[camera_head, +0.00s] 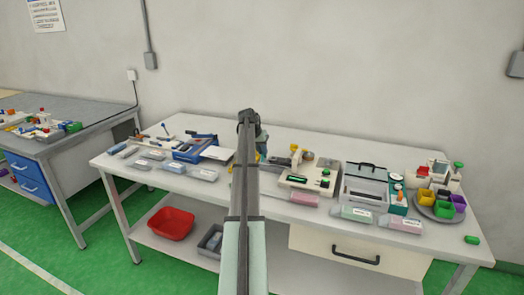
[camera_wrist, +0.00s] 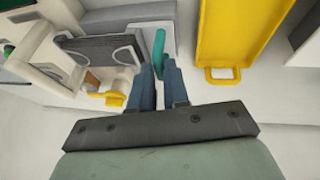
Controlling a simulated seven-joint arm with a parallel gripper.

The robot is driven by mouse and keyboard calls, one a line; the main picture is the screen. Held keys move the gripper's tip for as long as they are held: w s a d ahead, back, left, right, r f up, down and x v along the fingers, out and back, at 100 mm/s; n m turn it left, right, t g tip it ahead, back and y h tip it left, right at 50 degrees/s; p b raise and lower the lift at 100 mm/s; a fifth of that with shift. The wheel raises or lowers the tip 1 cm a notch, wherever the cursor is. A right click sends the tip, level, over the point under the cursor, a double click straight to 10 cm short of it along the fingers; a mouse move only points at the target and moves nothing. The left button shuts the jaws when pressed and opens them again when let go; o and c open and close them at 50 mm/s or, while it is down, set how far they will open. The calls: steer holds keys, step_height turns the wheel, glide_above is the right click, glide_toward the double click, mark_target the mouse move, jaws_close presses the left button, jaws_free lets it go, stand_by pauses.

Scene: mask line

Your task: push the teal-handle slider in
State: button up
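How far in the slider stands is unclear. In the head view my arm covers the gripper and most of this unit; only a bit of teal-grey shows beside the arm's end.
A yellow tray-like part (camera_wrist: 235,35) with a loop handle lies close right of the gripper. A grey plate (camera_wrist: 100,48) and a small yellow piece (camera_wrist: 115,99) are close left. On the table (camera_head: 300,222), devices and labelled bins stand on both sides. A red bin (camera_head: 171,223) is on the lower shelf.

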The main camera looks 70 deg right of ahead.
jaws_close()
steer(key=s, duration=0.8)
steer(key=shift+o, duration=1.2)
jaws_free()
steer(key=shift+s, duration=0.15)
steer(key=shift+o, duration=1.2)
steer(key=shift+r, duration=0.1)
